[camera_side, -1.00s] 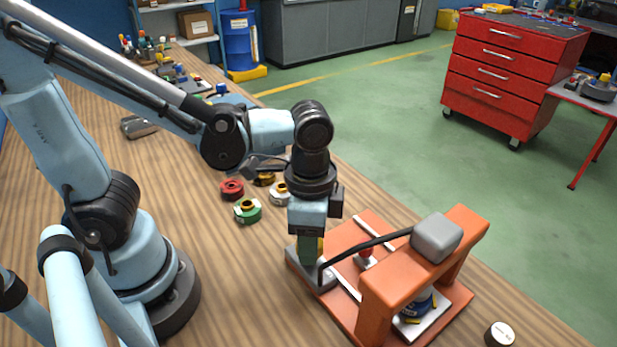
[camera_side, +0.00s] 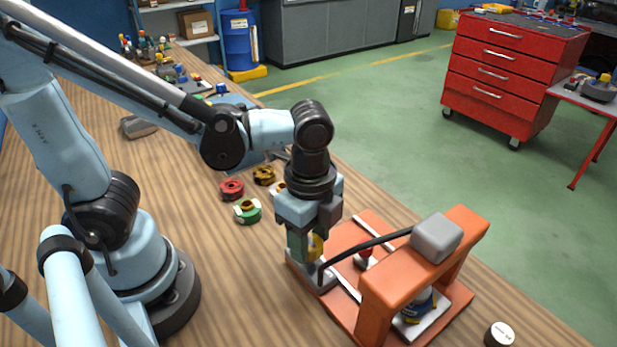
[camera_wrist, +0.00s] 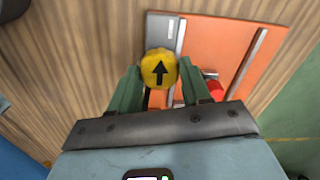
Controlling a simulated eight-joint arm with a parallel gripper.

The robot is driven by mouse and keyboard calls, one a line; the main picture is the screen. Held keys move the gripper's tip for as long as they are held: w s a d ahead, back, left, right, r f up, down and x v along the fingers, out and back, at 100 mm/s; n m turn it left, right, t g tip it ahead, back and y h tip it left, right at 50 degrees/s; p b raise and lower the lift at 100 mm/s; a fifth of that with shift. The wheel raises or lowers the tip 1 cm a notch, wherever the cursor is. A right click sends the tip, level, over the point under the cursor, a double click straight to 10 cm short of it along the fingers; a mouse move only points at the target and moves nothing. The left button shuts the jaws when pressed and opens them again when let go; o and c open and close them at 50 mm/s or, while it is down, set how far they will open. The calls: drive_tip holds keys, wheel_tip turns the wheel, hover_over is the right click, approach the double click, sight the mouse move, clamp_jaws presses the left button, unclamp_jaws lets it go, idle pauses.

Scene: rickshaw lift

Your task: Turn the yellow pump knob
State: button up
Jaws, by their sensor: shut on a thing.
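The yellow pump knob (camera_wrist: 158,69) has a black arrow that points up in the wrist view. It also shows in the side view (camera_side: 316,247), partly hidden by my gripper. My gripper (camera_wrist: 157,87) points down, with its green fingers on either side of the knob, shut on it. In the side view my gripper (camera_side: 303,250) is above the grey pump block (camera_side: 308,276) at the left of the orange base (camera_side: 342,317).
An orange arch with a grey box (camera_side: 437,238) stands to the right, and a black hose runs from it to the pump. A red knob (camera_side: 366,258) is close by. Red (camera_side: 231,189) and green (camera_side: 247,211) pieces lie on the wooden table behind.

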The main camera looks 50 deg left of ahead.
sight(310, 241)
idle(0.3)
drive_tip(key=o, duration=1.1)
drive_tip(key=shift+c, duration=0.2)
drive_tip(key=shift+r, duration=0.1)
wheel_tip(310, 241, up, 12)
drive_tip(key=shift+a, duration=0.1)
drive_tip(key=w+a+f+n+t, duration=0.2)
drive_tip(key=a+n+t, duration=0.1)
drive_tip(key=a+n, duration=0.2)
drive_tip(key=w+a+f+n+t, duration=0.2)
drive_tip(key=a+n, duration=0.4)
drive_tip(key=n, duration=0.4)
drive_tip(key=shift+w+f+t, duration=0.35)
drive_tip(key=shift+f+t, duration=0.3)
drive_tip(key=shift+t, duration=0.45)
